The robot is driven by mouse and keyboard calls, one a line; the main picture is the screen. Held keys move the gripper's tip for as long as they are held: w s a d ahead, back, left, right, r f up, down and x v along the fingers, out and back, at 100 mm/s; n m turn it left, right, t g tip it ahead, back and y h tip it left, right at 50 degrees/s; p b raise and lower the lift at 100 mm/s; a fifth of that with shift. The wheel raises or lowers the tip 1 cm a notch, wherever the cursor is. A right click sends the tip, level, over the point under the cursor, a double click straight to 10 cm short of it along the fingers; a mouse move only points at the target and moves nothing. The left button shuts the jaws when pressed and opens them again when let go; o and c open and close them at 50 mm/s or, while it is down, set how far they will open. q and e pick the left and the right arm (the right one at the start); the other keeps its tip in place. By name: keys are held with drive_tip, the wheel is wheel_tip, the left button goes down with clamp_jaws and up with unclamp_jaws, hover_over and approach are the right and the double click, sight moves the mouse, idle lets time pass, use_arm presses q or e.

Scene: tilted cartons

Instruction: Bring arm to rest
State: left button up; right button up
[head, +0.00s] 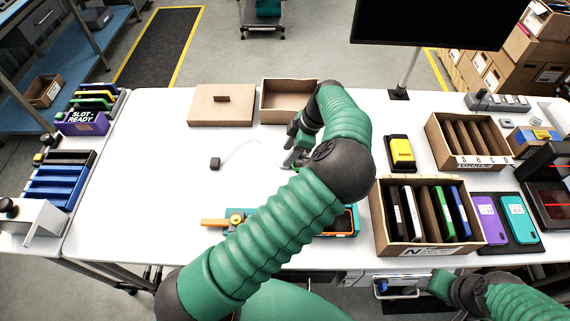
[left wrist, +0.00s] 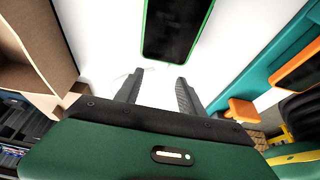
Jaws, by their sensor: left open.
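My left arm (head: 265,225) reaches from the bottom left up over the middle of the white table and bends at a dark joint. My left gripper (head: 291,156) is over the table in front of the open carton, partly hidden by the arm. In the left wrist view its two dark fingers (left wrist: 160,88) stand apart with nothing between them. A phone with a black screen and green edge (left wrist: 178,30) lies beyond the fingertips on the white surface.
An open carton (head: 289,84) and a closed brown box (head: 222,116) stand at the back. A teal and orange tray (head: 343,232) lies partly under my left arm. Slotted cartons (head: 412,251) and phones (head: 488,219) crowd the right. The left-centre table is mostly clear.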

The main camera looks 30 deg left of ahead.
use_arm(q)
drive_tip(key=v, duration=1.2)
